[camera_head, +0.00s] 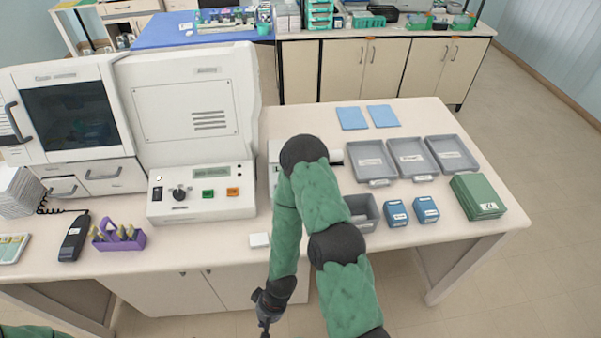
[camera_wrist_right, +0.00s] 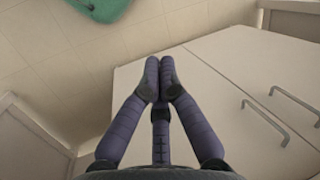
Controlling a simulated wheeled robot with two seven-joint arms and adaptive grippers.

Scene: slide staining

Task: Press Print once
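No label reading Print is legible in either view. A control panel (camera_head: 201,192) on the white machine has a small display, a black knob, a green button (camera_head: 208,194) and an orange button (camera_head: 232,192). A pale device (camera_head: 274,172) stands right of the panel, mostly hidden behind my right arm. My right gripper (camera_head: 265,322) hangs low in front of the bench, below the worktop and apart from the panel. In the right wrist view its fingers (camera_wrist_right: 160,68) are together and empty. My left gripper is out of view; only a sleeve shows at bottom left.
Grey trays (camera_head: 411,158), blue boxes (camera_head: 397,213) and a green box (camera_head: 478,196) stand at right. A purple rack (camera_head: 119,238), a black handset (camera_head: 74,238) and a small white block (camera_head: 259,240) lie along the front. Cabinet doors (camera_wrist_right: 225,85) face the right gripper.

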